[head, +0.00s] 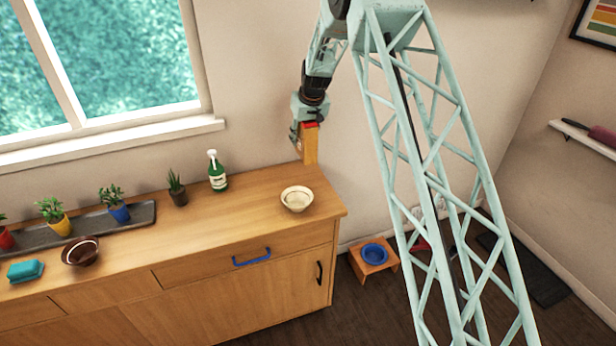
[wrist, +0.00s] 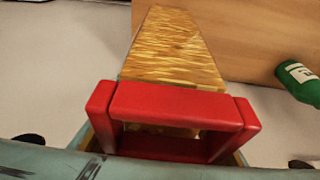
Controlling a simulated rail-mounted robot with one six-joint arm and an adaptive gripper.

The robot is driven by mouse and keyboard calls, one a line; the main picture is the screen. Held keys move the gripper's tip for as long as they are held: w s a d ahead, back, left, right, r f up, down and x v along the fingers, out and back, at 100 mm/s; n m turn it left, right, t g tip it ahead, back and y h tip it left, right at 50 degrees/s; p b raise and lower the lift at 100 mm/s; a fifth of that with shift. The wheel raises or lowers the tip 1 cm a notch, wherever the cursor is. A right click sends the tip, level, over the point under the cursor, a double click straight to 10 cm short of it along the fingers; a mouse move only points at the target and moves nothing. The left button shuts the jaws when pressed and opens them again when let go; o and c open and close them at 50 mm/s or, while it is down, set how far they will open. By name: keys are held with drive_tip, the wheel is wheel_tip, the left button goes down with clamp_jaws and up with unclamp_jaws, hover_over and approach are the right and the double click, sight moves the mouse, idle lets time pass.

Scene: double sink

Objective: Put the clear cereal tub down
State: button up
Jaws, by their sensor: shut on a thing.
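The clear cereal tub (head: 310,149) is full of golden-yellow contents and has a red lid (head: 309,125). My gripper (head: 303,128) is shut on it near the lid. The tub hangs roughly upright at the back right end of the wooden counter (head: 245,218); I cannot tell whether its base touches the top. In the wrist view the tub (wrist: 175,50) stretches away beyond the red lid (wrist: 175,105), with the wood behind it. The fingertips are mostly hidden there.
A cream bowl (head: 297,199) stands in front of the tub, and a green bottle (head: 217,171) to its left. Potted plants (head: 115,204), a brown bowl (head: 81,251) and a teal box (head: 25,271) are further left. Bare counter lies between bottle and bowl.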

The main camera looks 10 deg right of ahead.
sight(307, 142)
drive_tip(key=shift+f, duration=3.1)
drive_tip(key=shift+f, duration=0.1)
drive_tip(key=shift+f, duration=1.75)
drive_tip(key=shift+f, duration=0.2)
drive_tip(key=o, duration=1.1)
drive_tip(key=shift+r, duration=0.15)
drive_tip(key=shift+v, duration=6)
